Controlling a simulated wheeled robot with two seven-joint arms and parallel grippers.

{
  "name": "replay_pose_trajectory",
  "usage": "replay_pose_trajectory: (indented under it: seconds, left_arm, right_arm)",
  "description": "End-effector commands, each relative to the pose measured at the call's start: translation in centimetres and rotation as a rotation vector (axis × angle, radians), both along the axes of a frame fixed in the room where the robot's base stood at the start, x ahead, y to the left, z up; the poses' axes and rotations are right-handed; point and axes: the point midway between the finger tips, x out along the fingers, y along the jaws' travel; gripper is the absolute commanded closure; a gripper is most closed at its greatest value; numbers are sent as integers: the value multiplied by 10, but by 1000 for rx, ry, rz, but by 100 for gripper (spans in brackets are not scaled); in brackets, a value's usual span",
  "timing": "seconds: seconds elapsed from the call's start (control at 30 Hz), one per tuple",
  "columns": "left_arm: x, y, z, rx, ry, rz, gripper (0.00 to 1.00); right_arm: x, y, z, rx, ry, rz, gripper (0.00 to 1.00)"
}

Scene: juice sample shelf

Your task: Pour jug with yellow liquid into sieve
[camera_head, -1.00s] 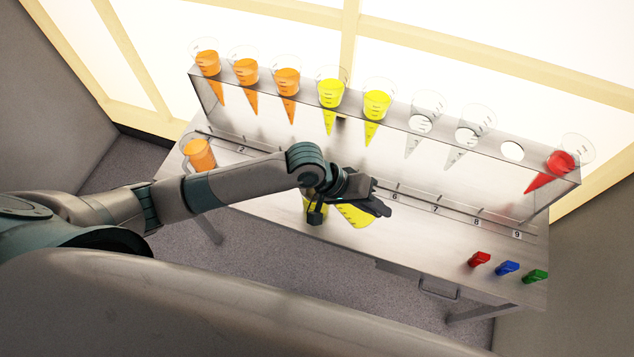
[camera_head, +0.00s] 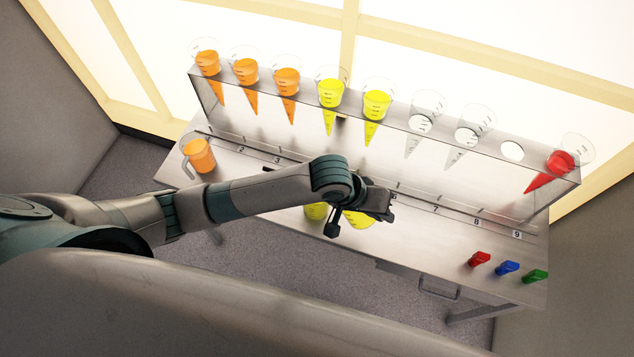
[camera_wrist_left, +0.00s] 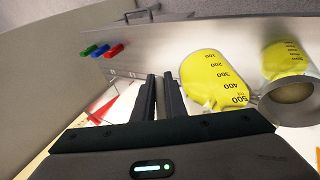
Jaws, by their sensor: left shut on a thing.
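My left gripper (camera_head: 386,212) is shut beside the jug with yellow liquid (camera_head: 360,219), over the front middle of the table. In the left wrist view the fingers (camera_wrist_left: 160,88) are nearly together, and the jug (camera_wrist_left: 213,80), with marks from 100 to 500, is right beside them. Its handle is hidden by the fingers. To its right is a second vessel (camera_wrist_left: 287,62) with yellow liquid and a grey ring at its near end, seemingly the sieve (camera_wrist_left: 292,98). This vessel (camera_head: 316,211) is partly hidden by my wrist in the head view. My right gripper is out of view.
A metal shelf (camera_head: 400,119) holds orange, yellow, clear and red cones along the table's back. A jug with orange liquid (camera_head: 199,155) stands at the left. Red (camera_head: 479,259), blue (camera_head: 507,268) and green (camera_head: 535,276) small objects lie at the right; the table before them is clear.

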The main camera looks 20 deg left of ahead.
Motion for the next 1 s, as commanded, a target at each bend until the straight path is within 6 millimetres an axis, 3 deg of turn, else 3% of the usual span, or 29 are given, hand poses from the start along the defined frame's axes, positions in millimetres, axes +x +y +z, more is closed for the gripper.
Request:
replay_pose_trajectory:
  seconds: [0.5, 1.0]
  left_arm:
    - [-10, -26, -26, 280, -105, -14, 100]
    - [-13, -34, -55, 531, -196, -26, 100]
  right_arm:
    - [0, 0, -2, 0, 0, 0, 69]
    - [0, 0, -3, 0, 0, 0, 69]
